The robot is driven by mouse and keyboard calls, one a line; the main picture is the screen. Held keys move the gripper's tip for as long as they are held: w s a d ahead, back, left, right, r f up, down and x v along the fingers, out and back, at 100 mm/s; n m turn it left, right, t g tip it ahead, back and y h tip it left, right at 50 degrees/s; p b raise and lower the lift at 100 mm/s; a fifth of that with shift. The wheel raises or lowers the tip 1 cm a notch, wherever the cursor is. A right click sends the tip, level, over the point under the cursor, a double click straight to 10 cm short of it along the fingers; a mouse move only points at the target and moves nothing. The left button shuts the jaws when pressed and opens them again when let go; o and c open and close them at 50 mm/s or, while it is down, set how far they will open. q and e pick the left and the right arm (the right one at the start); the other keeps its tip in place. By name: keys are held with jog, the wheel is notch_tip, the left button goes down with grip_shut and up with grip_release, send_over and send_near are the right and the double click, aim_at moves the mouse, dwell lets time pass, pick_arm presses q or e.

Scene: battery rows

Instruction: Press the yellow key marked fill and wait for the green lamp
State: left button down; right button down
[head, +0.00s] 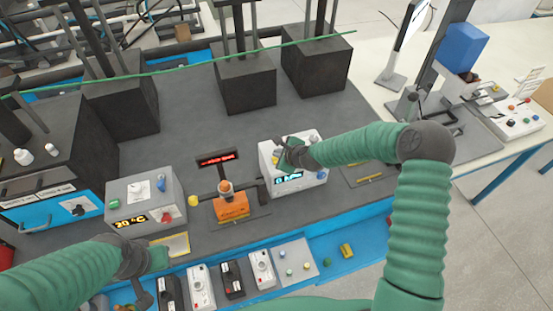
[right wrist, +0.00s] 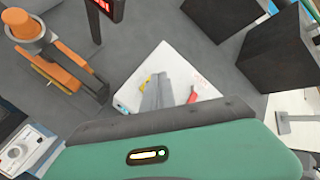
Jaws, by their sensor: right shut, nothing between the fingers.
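A white box with a small lit display (head: 289,178) stands right of the table's middle. My right gripper (head: 284,151) is over its top face, with the fingers shut and empty. In the right wrist view the shut fingers (right wrist: 158,96) point down at the white top (right wrist: 170,62). A yellow key (right wrist: 147,80) shows right beside the fingers, partly hidden by them; I cannot tell whether they touch it. A red part (right wrist: 192,95) and a blue part (right wrist: 122,108) are also on the box. I cannot make out a lit green lamp. My left gripper (head: 143,292) is low at left, its fingers unclear.
An orange holder (head: 232,206) stands left of the white box, with a red-lit sign (head: 217,159) behind it. A grey box with a temperature display (head: 131,222) is further left. Dark blocks (head: 245,80) stand behind. Several small devices (head: 232,279) line the front.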

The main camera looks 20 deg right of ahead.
pick_arm(q)
jog(key=shift+d, duration=0.3)
pick_arm(e)
jog(key=shift+d, duration=0.2)
pick_arm(q)
jog(key=shift+a, duration=0.4)
pick_arm(e)
jog(key=shift+a, duration=0.3)
jog(key=shift+d+f+b, duration=0.2)
jog(key=shift+f+b, duration=0.2)
jog(key=shift+b, duration=0.05)
pick_arm(q)
jog(key=shift+d+f, duration=0.25)
jog(key=shift+f, duration=0.15)
pick_arm(e)
jog(key=shift+d, duration=0.15)
pick_arm(q)
jog(key=shift+a+f, duration=0.15)
pick_arm(e)
jog(key=shift+s+f, duration=0.1)
jog(key=shift+f, duration=0.05)
